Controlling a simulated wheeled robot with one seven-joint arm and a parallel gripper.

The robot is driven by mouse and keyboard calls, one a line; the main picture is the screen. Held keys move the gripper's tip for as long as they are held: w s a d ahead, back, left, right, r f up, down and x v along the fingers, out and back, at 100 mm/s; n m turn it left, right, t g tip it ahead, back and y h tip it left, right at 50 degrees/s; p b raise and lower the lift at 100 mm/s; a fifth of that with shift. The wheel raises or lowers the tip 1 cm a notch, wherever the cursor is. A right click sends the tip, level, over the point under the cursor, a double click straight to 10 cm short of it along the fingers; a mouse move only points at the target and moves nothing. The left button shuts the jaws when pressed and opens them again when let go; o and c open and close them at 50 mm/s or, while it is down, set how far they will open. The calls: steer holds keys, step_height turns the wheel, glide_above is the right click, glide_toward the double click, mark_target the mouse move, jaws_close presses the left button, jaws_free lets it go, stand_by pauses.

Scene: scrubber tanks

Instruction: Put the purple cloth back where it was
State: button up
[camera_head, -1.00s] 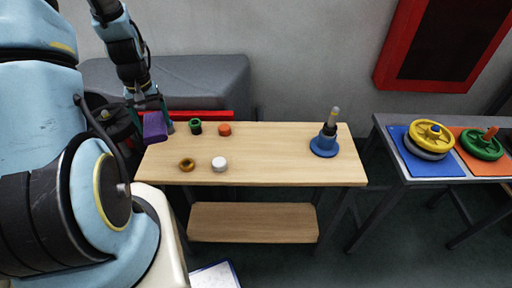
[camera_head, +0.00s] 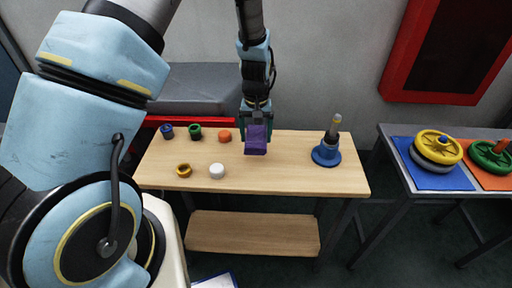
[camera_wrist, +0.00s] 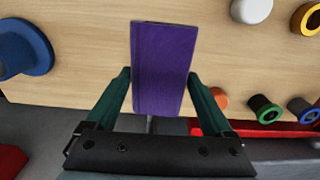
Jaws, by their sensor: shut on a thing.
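The purple cloth (camera_head: 256,139) is a small folded block held in my gripper (camera_head: 256,124). In the wrist view the cloth (camera_wrist: 164,62) sits between the two green fingers of my gripper (camera_wrist: 162,90), which are shut on it. My gripper points down over the wooden bench top (camera_head: 290,170), right of the orange ring. I cannot tell whether the cloth touches the wood or hangs just above it.
On the bench stand a blue ring (camera_head: 167,131), a green ring (camera_head: 195,132), an orange ring (camera_head: 225,136), a yellow ring (camera_head: 184,170), a white cap (camera_head: 217,171) and a blue cone-like stand (camera_head: 326,151). The bench's middle right is clear. A grey table (camera_head: 440,184) holds discs on mats.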

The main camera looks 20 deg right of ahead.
steer(key=shift+f+p, duration=0.7)
steer(key=shift+f, duration=2.05)
steer(key=shift+f, duration=0.2)
steer(key=o, duration=1.1)
steer(key=shift+r, duration=0.1)
steer(key=shift+c, duration=0.2)
